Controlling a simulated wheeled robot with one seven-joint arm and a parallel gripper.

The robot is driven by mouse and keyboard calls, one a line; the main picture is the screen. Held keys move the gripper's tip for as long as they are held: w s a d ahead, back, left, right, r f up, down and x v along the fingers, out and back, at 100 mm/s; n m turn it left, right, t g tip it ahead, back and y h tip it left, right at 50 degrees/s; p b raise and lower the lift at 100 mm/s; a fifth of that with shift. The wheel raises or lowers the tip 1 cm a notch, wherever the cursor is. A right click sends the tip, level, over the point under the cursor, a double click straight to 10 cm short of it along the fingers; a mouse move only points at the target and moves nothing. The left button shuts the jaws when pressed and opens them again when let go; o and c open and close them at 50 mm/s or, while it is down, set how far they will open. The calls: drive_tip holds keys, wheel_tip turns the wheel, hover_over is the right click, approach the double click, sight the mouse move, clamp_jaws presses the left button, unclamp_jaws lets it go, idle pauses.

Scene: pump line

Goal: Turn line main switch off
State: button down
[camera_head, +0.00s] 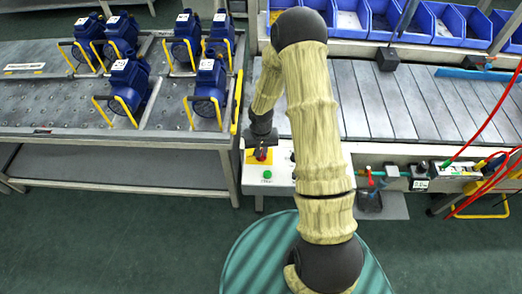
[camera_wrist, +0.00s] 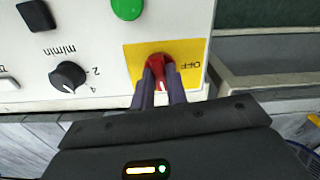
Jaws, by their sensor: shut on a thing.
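The line main switch is a red rotary knob (camera_wrist: 160,70) on a yellow plate (camera_wrist: 196,53) marked OFF, in the wrist view. The plate is on a white control panel (camera_wrist: 80,35). My gripper (camera_wrist: 159,84) has its two dark fingers on either side of the red knob and is shut on it. In the head view, my gripper (camera_head: 262,143) reaches down to the panel, where the yellow plate (camera_head: 250,157) and a bit of red show below it. The fingers partly hide the knob, and its exact setting is hard to tell.
A green button (camera_wrist: 127,8), a black dial (camera_wrist: 68,76) and a black button (camera_wrist: 36,15) are on the same panel. Several blue pumps (camera_head: 130,85) stand on the left table. A conveyor (camera_head: 400,105) and blue bins (camera_head: 395,20) are at right.

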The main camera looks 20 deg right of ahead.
drive_tip(key=n, duration=0.4)
drive_tip(key=n+p, duration=0.1)
drive_tip(key=n, duration=0.3)
drive_tip(key=shift+w+r+n, duration=0.1)
drive_tip(key=shift+n, duration=0.3)
drive_tip(key=n, duration=0.3)
drive_tip(key=shift+n, duration=0.3)
drive_tip(key=shift+n+p, duration=0.7)
drive_tip(key=shift+n, duration=1.3)
drive_tip(key=c, duration=1.4)
unclamp_jaws()
wheel_tip(320, 180, up, 17)
drive_tip(key=shift+r, duration=0.15)
